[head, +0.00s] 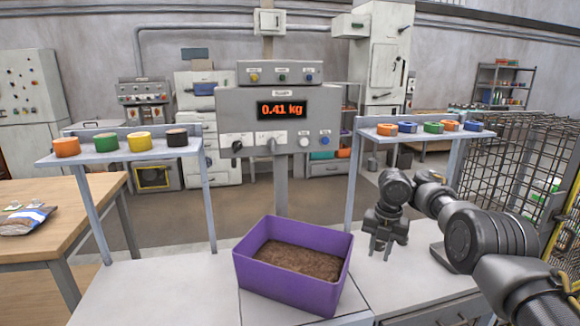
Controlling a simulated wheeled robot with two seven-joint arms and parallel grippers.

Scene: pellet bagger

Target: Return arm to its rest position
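My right gripper (380,250) hangs pointing down over the white bench, to the right of the purple bin. Its two fingers look apart, with nothing visible between them. My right arm comes in from the right edge with its elbow bent. The purple bin (283,291) stands on the bench and holds brown pellets (297,261). The scale panel (270,131) behind it reads 0.41 kg on its display (281,110). My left gripper does not show.
A left shelf (120,153) carries several coloured round pieces; a right shelf (419,133) carries more in orange, blue and green. A wire cage (505,160) stands right of my arm. A wooden table (85,217) with a bag (25,219) is at left. The bench's left part is clear.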

